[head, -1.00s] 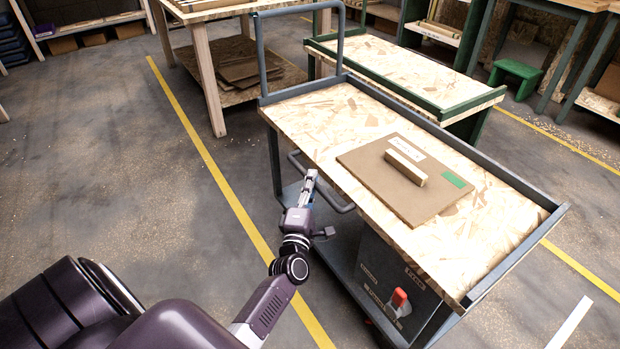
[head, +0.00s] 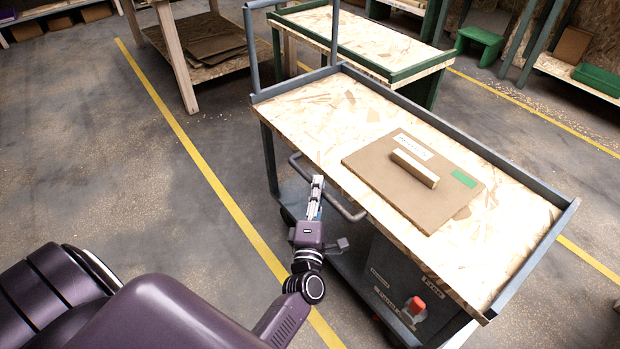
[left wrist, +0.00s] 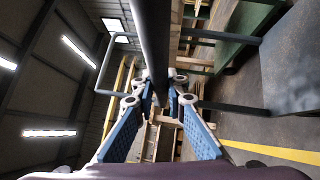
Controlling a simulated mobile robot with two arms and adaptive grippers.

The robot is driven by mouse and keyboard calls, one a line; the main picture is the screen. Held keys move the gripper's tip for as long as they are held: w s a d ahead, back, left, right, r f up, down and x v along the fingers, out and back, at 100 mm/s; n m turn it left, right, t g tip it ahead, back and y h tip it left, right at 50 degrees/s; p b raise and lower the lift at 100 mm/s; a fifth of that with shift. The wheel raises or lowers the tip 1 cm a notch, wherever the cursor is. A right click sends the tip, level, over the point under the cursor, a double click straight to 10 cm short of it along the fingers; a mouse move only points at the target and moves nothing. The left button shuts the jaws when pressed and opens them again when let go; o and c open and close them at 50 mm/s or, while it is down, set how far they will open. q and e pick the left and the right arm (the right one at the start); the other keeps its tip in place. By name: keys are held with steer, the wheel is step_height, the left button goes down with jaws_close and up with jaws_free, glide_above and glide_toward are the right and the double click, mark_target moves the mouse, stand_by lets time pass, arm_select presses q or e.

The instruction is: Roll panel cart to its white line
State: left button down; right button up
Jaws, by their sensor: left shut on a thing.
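The panel cart (head: 330,115) is a grey-framed trolley with a chipboard top, filling the centre and right of the head view. A brown panel (head: 380,180) with a wooden block and labels lies on it. My left gripper (head: 317,183) is at the cart's near left side, by its low grey bar (head: 345,209). In the left wrist view a dark bar (left wrist: 151,40) runs between the fingers (left wrist: 160,98), which are shut on it. A pale strip (head: 459,335) shows under the cart's near corner; I cannot tell if it is the white line. My right gripper is out of view.
A yellow floor line (head: 205,165) runs left of the cart, with open floor beyond it. A green-edged table (head: 425,70) stands close behind the cart. A wooden table (head: 172,55) is behind left, and a green stool (head: 480,43) behind right.

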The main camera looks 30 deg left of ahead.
arm_select(q)
steer(key=shift+s+d+f, duration=0.1)
steer(key=shift+s+d, duration=0.1)
steer(key=shift+d, duration=0.25)
steer(key=shift+d+f, duration=0.1)
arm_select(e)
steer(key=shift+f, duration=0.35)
arm_select(q)
steer(key=c, duration=2.2)
jaws_free()
steer(key=shift+d, duration=0.1)
steer(key=shift+o, duration=1.2)
steer(key=v, duration=1.2)
